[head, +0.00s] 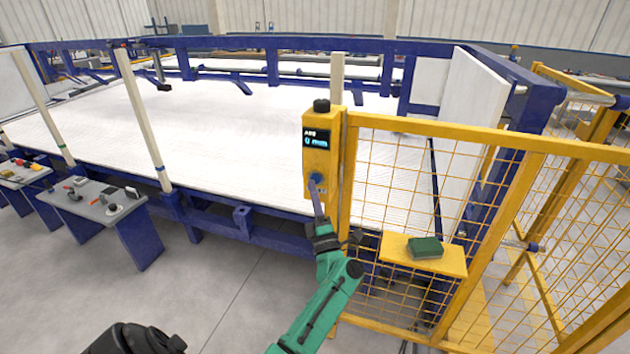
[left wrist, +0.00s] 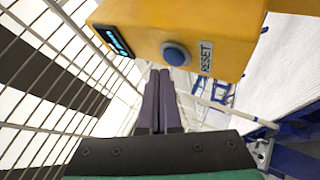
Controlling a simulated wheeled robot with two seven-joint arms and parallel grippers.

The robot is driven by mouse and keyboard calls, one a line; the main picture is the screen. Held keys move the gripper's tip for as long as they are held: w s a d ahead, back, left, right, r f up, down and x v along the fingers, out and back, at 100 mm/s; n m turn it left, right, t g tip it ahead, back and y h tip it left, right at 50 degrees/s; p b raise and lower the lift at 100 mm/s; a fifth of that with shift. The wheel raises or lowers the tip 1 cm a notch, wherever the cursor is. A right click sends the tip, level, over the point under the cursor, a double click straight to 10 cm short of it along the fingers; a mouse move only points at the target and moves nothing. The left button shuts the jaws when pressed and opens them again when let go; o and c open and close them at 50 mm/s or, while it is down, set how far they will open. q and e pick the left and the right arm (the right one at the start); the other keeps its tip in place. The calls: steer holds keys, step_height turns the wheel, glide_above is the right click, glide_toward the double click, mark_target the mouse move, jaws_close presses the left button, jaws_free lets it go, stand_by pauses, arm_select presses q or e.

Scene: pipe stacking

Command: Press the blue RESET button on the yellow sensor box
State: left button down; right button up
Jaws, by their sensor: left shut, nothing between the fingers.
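The yellow sensor box (head: 319,150) is mounted on the fence post, with a lit display near its top and a black knob on top. The round blue RESET button (left wrist: 176,54) sits on its front face beside the RESET label (left wrist: 206,57); in the head view the button (head: 316,177) is partly covered by my fingertips. My left gripper (head: 315,186) is shut and empty, its fingers pointing at the lower part of the box. In the left wrist view its fingertips (left wrist: 159,72) appear just below and left of the button; I cannot tell whether they touch. My right gripper is not in view.
Yellow mesh fencing (head: 490,190) stands right of the box. A yellow shelf (head: 445,262) on it holds a dark green block (head: 425,247). A large white bed in a blue frame (head: 270,60) lies behind. Grey control consoles (head: 95,205) stand left.

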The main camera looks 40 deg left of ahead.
arm_select(q)
steer(key=shift+f, duration=0.1)
steer(key=shift+w+a+b, duration=0.15)
steer(key=shift+w+b, duration=0.2)
steer(key=shift+w, duration=0.05)
steer(key=shift+w+a+b, duration=0.1)
steer(key=shift+w+b, duration=0.25)
steer(key=shift+b, duration=0.05)
stand_by(0.3)
steer(key=shift+s+d+p, duration=0.25)
steer(key=shift+s+p, duration=0.3)
steer(key=shift+s, duration=0.2)
